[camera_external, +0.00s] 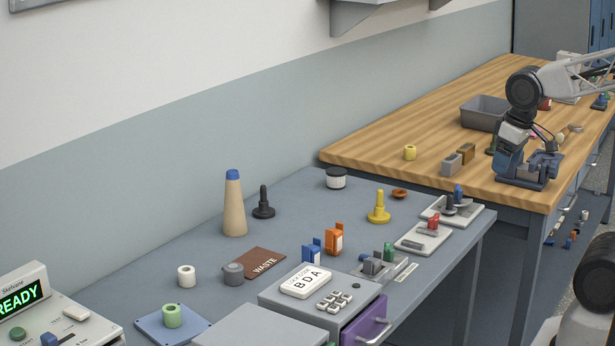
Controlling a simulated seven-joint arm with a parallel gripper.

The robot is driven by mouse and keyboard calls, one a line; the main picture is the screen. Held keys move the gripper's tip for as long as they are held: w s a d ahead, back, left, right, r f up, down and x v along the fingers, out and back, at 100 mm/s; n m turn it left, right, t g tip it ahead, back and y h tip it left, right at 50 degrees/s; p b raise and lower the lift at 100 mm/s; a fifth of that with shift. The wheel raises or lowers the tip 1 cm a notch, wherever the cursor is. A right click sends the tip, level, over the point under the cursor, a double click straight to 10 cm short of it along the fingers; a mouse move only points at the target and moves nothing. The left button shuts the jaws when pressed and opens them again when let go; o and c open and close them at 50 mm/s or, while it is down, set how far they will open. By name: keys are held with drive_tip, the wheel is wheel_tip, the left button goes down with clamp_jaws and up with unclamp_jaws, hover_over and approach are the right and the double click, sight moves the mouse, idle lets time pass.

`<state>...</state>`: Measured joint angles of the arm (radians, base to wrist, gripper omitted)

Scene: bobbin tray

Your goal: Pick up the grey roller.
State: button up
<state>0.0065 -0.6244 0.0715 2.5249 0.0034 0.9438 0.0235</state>
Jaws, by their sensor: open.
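The grey roller (233,274) is a short grey cylinder. It lies on the blue-grey bench, just left of the brown WASTE mat (265,262) and right of a white roller (187,275). My gripper (526,176) is at the upper right of the view, blue with a black joint above it. It is open, far from the grey roller, and appears in front of the wooden table's near corner. The space between its jaws is small in this view, and I see nothing held there.
A green roller (172,315) stands on a blue plate. A tall tan cone (234,204) and a black spindle (263,204) stand behind the grey roller. A BDA label box (306,280) is to its right. Bare bench lies left of the cone.

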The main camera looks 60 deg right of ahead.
drive_tip(key=w+a+f+m+g+y, duration=0.1)
drive_tip(key=w+a+f+m+y, duration=0.15)
drive_tip(key=w+a, duration=0.45)
drive_tip(key=w+a+f+m+g+y, duration=0.1)
drive_tip(key=w+a+m+y, duration=0.25)
drive_tip(key=w, duration=0.75)
drive_tip(key=w+a+f+m+g+y, duration=0.1)
drive_tip(key=w+a+f+m+y, duration=0.15)
drive_tip(key=w+a, duration=0.45)
drive_tip(key=m+t+y, duration=0.2)
drive_tip(key=m+y, duration=0.3)
drive_tip(key=m, duration=0.5)
approach(235, 266)
drive_tip(key=x, duration=0.2)
drive_tip(key=shift+w+a+f, duration=0.2)
drive_tip(key=shift+w+a, duration=0.1)
drive_tip(key=shift+x, duration=1.25)
drive_tip(key=shift+a, duration=0.1)
drive_tip(key=shift+x, duration=2.5)
drive_tip(key=shift+s, duration=0.15)
